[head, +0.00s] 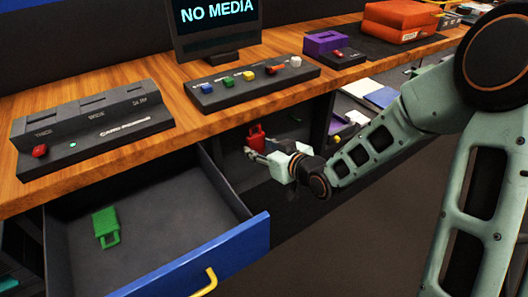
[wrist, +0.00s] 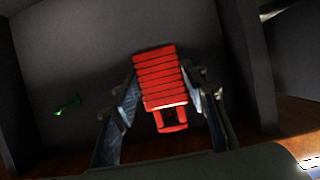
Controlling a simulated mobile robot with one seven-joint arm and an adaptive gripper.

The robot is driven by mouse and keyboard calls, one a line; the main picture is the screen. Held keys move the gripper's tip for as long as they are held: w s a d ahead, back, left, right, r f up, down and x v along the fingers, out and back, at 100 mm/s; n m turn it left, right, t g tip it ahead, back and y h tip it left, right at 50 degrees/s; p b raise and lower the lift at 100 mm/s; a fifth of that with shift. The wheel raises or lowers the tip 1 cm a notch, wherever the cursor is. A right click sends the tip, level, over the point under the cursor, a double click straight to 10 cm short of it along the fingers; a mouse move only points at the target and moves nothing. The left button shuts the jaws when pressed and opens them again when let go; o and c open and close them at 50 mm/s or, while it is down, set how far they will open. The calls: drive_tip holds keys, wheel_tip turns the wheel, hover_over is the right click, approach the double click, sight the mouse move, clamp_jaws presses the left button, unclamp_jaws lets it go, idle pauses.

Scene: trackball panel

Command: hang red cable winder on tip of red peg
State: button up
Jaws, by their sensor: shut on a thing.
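The red cable winder (head: 256,137) is in the open recess under the desk. It also shows in the wrist view (wrist: 158,78) as a ribbed red block with a frame-like loop at its lower end. My gripper (head: 252,150) is shut on it, with one finger on each side of the winder in the wrist view (wrist: 162,82). A small green peg-like piece (wrist: 67,107) is on the recess's back wall, left of the winder in the wrist view. I cannot make out a red peg; the winder and fingers may hide it.
An open drawer with a blue front (head: 190,262) holds a green winder (head: 105,227), left of my gripper. The wooden desk top (head: 150,90) overhangs the recess and carries a button panel (head: 250,83). The recess's dark side wall (wrist: 249,60) stands close on the right.

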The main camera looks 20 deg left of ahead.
sight(257, 146)
drive_tip(key=shift+w+a, duration=0.55)
drive_tip(key=shift+a, duration=0.1)
drive_tip(key=shift+b+x, duration=0.8)
drive_tip(key=shift+f, duration=0.2)
drive_tip(key=o, duration=1.2)
drive_tip(key=shift+d, duration=0.15)
